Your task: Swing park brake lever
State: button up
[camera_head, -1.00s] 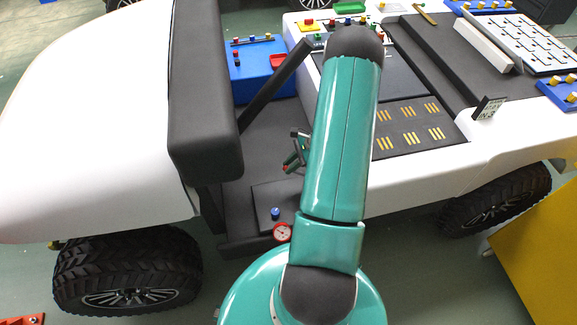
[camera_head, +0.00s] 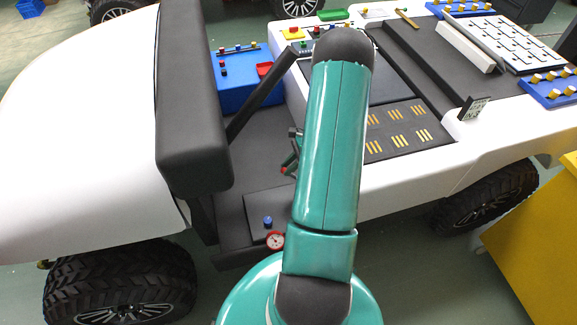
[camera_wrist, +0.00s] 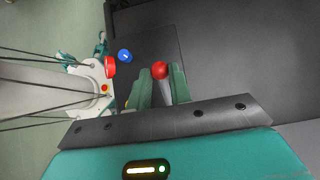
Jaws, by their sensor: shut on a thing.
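The park brake lever shows in the wrist view as a grey shaft (camera_wrist: 166,94) with a red ball knob (camera_wrist: 160,69) on its end. My gripper (camera_wrist: 162,80) has its two green fingers on either side of the shaft, just below the knob, and is shut on it. In the head view my gripper (camera_head: 292,155) is low in the cart's footwell, partly hidden behind my teal arm. The red knob (camera_head: 284,171) shows as a small spot there. The lever's base is hidden.
The dark seat back (camera_head: 195,110) stands left of my arm. A dark slanted bar (camera_head: 262,95) rises close by. A blue box (camera_head: 235,85) is farther back.

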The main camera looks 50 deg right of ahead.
jog(key=shift+v, duration=0.85)
jog(key=shift+d+f, duration=0.15)
jog(key=o, duration=0.8)
jog(key=shift+o, duration=0.2)
jog(key=v, duration=1.3)
jog(key=shift+s+r, duration=0.25)
jog(key=shift+r, duration=0.1)
jog(key=shift+d, duration=0.2)
